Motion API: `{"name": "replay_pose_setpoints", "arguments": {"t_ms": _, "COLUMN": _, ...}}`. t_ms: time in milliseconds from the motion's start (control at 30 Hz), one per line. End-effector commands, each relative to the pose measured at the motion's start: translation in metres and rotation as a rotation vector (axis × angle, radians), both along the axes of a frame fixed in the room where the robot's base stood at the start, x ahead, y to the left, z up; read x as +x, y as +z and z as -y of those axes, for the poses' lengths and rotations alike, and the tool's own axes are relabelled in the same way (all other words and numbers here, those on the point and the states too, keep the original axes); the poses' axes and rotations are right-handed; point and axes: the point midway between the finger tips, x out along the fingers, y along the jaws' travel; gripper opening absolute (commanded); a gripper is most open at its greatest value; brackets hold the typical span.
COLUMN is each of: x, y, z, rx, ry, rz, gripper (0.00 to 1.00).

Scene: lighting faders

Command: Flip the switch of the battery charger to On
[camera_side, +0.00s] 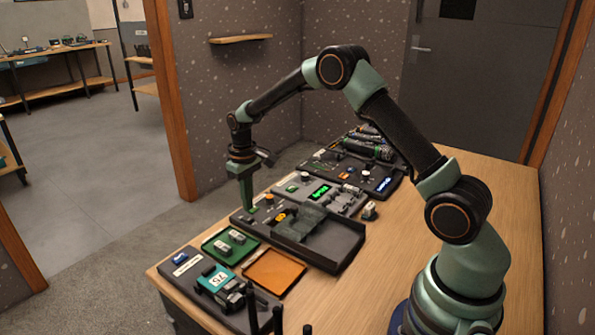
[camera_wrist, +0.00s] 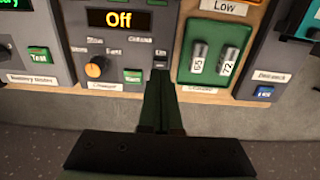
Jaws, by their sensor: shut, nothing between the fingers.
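The battery charger (camera_side: 340,243) is a dark unit on the bench. My gripper (camera_side: 247,207) is shut and empty, pointing down at the charger's left end in the side view. In the wrist view my gripper (camera_wrist: 161,82) covers the panel's right edge.
A green tray (camera_side: 216,236) with two pale cells lies beside the charger, and an orange tray (camera_side: 274,270) is nearby. A unit with a green display (camera_side: 320,192) stands on the other side. A dark unit with a blue button (camera_side: 181,258) is at the near end. The right bench is clear.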

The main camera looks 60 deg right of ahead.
Motion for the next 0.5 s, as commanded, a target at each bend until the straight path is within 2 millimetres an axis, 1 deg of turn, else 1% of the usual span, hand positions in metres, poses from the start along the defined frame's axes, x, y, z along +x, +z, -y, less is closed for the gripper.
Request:
{"name": "replay_pose_setpoints", "arguments": {"t_ms": 200, "x": 0.0, "y": 0.017, "z": 0.0, "rx": 0.0, "ry": 0.0, "rz": 0.002, "gripper": 0.0}}
{"name": "replay_pose_setpoints", "arguments": {"t_ms": 500, "x": 0.0, "y": 0.036, "z": 0.0, "rx": 0.0, "ry": 0.0, "rz": 0.002, "gripper": 0.0}}
